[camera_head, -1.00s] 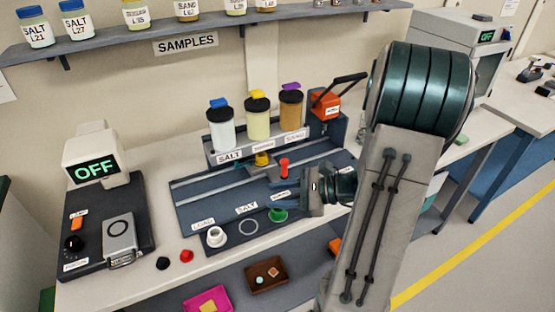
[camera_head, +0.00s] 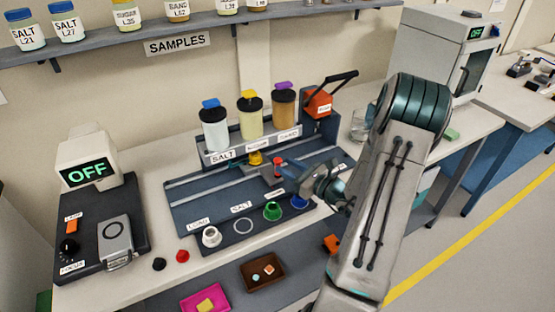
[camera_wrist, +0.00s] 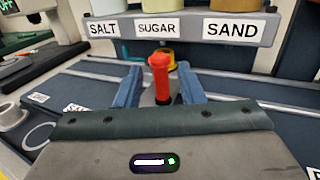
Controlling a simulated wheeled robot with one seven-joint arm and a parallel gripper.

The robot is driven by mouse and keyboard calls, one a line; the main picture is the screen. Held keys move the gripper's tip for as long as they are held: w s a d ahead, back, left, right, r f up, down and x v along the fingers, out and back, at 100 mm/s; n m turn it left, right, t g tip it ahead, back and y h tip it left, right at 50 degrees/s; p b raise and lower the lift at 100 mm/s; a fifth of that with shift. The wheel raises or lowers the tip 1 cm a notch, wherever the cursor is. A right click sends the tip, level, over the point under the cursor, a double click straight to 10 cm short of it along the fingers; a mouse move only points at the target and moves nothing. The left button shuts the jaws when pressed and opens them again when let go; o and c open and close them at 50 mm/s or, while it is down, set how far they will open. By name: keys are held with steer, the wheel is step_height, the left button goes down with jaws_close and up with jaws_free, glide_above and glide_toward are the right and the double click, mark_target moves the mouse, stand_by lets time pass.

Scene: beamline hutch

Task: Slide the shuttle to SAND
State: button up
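The shuttle on the railed deck carries a yellow cup (camera_head: 255,158) and an upright red handle (camera_head: 278,162). The cup is below the SUGAR label (camera_wrist: 158,26); the SAND label (camera_wrist: 233,29) is to its right. In the wrist view the red handle (camera_wrist: 160,76) stands between the two blue fingers of my gripper (camera_wrist: 160,88), with a visible gap on each side. My gripper is open around the handle. Its fingers also show beside the handle in the head view (camera_head: 292,172). The lower part of the shuttle is partly hidden by my gripper.
Salt (camera_head: 214,130), sugar (camera_head: 250,118) and sand (camera_head: 284,106) hoppers stand behind the rail. An orange lever box (camera_head: 320,102) is at the right end. White (camera_head: 211,237), green (camera_head: 272,211) and blue cups sit along the front. A scope reading OFF (camera_head: 90,172) stands left.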

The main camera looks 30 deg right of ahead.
mark_target(280, 163)
steer(key=shift+x, duration=2.15)
